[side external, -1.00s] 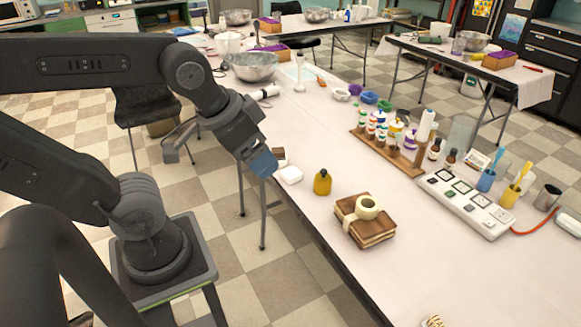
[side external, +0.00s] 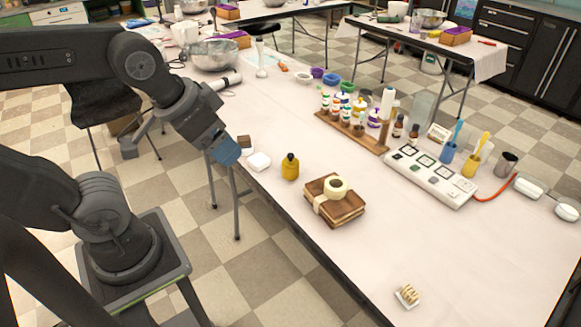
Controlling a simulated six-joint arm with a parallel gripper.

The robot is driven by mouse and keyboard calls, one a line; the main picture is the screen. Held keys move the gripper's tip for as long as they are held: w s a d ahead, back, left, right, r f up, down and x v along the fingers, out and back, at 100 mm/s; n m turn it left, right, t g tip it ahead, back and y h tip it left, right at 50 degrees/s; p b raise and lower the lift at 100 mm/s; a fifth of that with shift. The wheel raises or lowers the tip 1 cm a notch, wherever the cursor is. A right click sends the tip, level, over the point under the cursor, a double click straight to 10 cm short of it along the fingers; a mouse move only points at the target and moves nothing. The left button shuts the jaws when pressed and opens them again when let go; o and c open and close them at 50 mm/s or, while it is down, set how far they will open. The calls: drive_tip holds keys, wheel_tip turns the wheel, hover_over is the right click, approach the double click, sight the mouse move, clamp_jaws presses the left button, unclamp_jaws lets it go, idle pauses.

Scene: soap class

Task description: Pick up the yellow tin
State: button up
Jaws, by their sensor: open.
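The yellow tin (side external: 290,169) is small and rounded with a dark top. It stands upright near the table's left edge, between a white bar and a wooden block. My gripper (side external: 228,151), with a blue end, is up and to the left of the tin, near the table edge and apart from the tin. It holds nothing that I can see. Its fingers are small and hard to make out from this side.
The white bar (side external: 259,161) lies left of the tin. A wooden block (side external: 335,209) with a cream roll (side external: 336,187) on top is close on its right. A bottle rack (side external: 352,133) and white power strip (side external: 430,176) stand farther back. The front table is mostly clear.

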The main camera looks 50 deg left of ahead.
drive_tip(key=shift+o, duration=1.2)
drive_tip(key=m+g+y, duration=0.4)
drive_tip(key=m+g, duration=0.1)
drive_tip(key=m, duration=1.6)
hover_over(292, 159)
drive_tip(key=s+d, duration=0.2)
drive_tip(key=d, duration=0.3)
wheel_tip(292, 159, down, 20)
drive_tip(key=x, duration=0.8)
drive_tip(key=shift+w+a, duration=0.1)
drive_tip(key=shift+w+a+x, duration=0.1)
drive_tip(key=shift+w+x, duration=0.05)
drive_tip(key=shift+x, duration=0.85)
drive_tip(key=shift+w+a+x, duration=0.1)
drive_tip(key=shift+w+x, duration=0.05)
drive_tip(key=shift+x, duration=0.9)
drive_tip(key=shift+w+a+x, duration=0.1)
drive_tip(key=shift+w+x, duration=0.05)
drive_tip(key=shift+x, duration=0.85)
drive_tip(key=shift+r, duration=0.1)
